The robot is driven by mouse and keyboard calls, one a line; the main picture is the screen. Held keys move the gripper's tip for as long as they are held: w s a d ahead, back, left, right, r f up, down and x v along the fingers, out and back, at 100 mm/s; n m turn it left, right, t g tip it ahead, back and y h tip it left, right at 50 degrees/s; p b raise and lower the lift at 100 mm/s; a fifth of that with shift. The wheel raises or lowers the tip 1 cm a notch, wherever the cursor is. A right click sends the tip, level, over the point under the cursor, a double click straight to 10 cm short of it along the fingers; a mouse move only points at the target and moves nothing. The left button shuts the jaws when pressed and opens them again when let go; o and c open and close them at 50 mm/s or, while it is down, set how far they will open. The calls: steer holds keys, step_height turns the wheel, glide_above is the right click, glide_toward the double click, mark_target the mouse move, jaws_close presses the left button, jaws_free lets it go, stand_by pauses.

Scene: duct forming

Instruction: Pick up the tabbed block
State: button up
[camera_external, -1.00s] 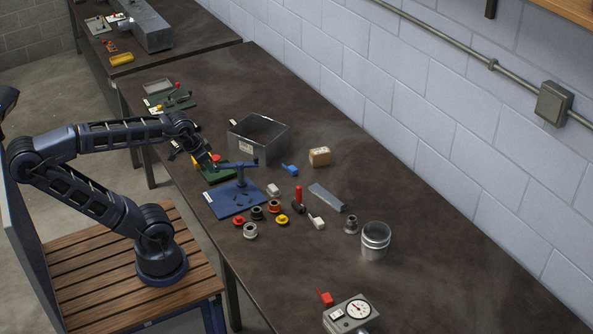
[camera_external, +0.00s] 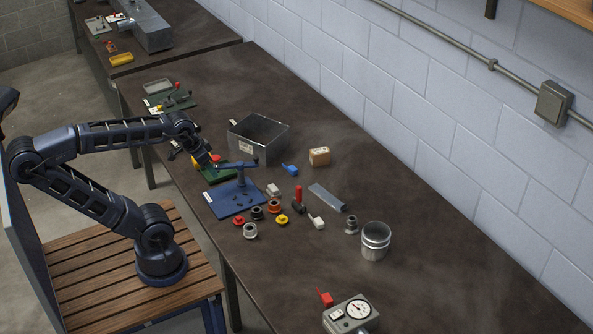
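Which piece is the tabbed block is not certain at this size. A small pale block with a narrow projection (camera_external: 317,222) lies on the dark bench, right of a red-handled tool. A small blue piece with a projection (camera_external: 290,169) lies near the open metal bin, and another pale block (camera_external: 273,189) lies beside the blue fixture. My gripper (camera_external: 208,163) is at the end of the dark blue arm, over the left side of the bench by the blue fixture and green plate. It is apart from all these pieces. Its fingers are too small and dark to read.
The blue fixture (camera_external: 231,203) has an upright post and arm. Around it are the metal bin (camera_external: 266,155), several flanged rings and knobs, a red-handled tool (camera_external: 298,197), a grey bar (camera_external: 327,197), a cardboard box (camera_external: 319,156) and a metal can (camera_external: 375,248). The right bench is mostly clear.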

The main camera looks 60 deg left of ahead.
steer(key=w+d+f+n+g+h, duration=0.15)
steer(key=w+d+n, duration=0.25)
steer(key=w+d, duration=0.55)
steer(key=n+g+h, duration=0.3)
steer(key=n+g, duration=0.1)
steer(key=n, duration=0.8)
glide_above(327, 296)
steer(key=a, duration=0.4)
step_height(327, 296, down, 24)
steer(key=r, duration=0.1)
steer(key=shift+w+x, duration=0.2)
steer(key=shift+x, duration=2.5)
steer(key=shift+w+x, duration=0.2)
steer(key=shift+x, duration=2.5)
steer(key=shift+a+f, duration=0.15)
steer(key=c, duration=1.1)
step_height(327, 296, up, 20)
steer(key=shift+r, duration=0.1)
